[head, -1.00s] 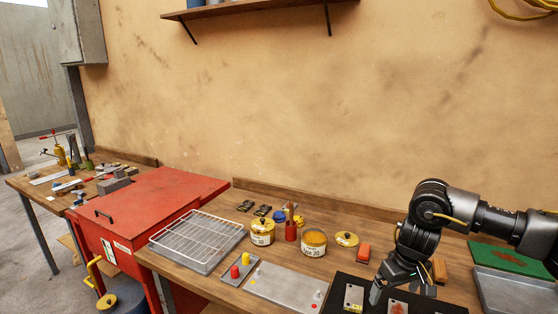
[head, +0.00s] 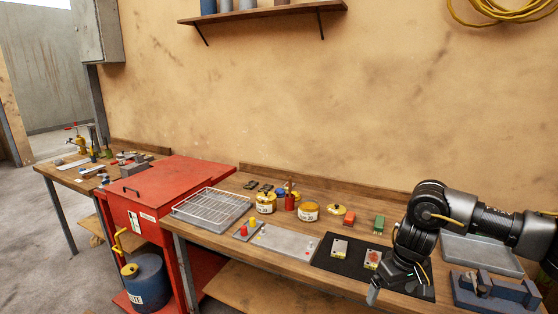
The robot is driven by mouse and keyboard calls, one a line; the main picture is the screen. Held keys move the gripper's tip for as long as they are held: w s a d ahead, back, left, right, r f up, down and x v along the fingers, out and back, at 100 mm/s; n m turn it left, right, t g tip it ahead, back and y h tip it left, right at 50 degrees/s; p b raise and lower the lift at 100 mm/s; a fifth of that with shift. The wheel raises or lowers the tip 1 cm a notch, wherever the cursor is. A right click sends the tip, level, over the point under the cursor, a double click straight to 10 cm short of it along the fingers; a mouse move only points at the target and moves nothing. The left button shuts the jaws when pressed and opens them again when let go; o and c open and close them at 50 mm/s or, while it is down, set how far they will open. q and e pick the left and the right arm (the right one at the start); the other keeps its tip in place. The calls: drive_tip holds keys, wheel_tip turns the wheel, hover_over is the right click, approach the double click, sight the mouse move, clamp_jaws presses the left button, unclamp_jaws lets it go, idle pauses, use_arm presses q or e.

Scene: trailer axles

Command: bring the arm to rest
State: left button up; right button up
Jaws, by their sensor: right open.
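My right arm comes in from the right edge, and its gripper (head: 396,287) hangs open and empty, pointing down, near the front edge of the workbench. It overlaps the front right part of a black mat (head: 325,262) in the picture; the height between them is hard to tell. Two small metal plates lie on the mat, one pale (head: 340,247) and one with a red patch (head: 372,259). My left gripper is out of view.
A wire rack tray (head: 212,208), a metal plate (head: 284,241) and yellow tins (head: 308,212) stand left of the arm. A grey tray (head: 481,254) and a blue vise-like fixture (head: 494,289) are at the right. A red cabinet (head: 170,184) adjoins the bench.

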drive_tip(key=w+a+f+n+y, duration=0.3)
drive_tip(key=a+f+y, duration=0.4)
drive_tip(key=a+f, duration=0.9)
wheel_tip(320, 180, down, 14)
drive_tip(key=s+a+m+t, duration=0.1)
drive_tip(key=s+a+t, duration=0.2)
drive_tip(key=s+d+f+m+h, duration=0.15)
drive_tip(key=s+d+f, duration=0.35)
drive_tip(key=s+f, duration=0.55)
drive_tip(key=s+d+f+m+h, duration=0.15)
drive_tip(key=s+d+f, duration=0.35)
drive_tip(key=s+f, duration=0.55)
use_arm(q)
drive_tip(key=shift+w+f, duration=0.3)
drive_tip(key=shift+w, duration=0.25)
use_arm(e)
drive_tip(key=s+d+f+g+h, duration=0.1)
drive_tip(key=s+d+f, duration=0.1)
drive_tip(key=s, duration=0.8)
drive_tip(key=s+d+f+g+h, duration=0.1)
drive_tip(key=s+d+f+h, duration=0.1)
drive_tip(key=s, duration=0.8)
drive_tip(key=s+d+f+g+h, duration=0.1)
drive_tip(key=s+d+f, duration=0.3)
drive_tip(key=s, duration=0.5)
drive_tip(key=shift+s+f+h, duration=0.3)
drive_tip(key=shift+s+f, duration=0.1)
drive_tip(key=shift+f, duration=0.55)
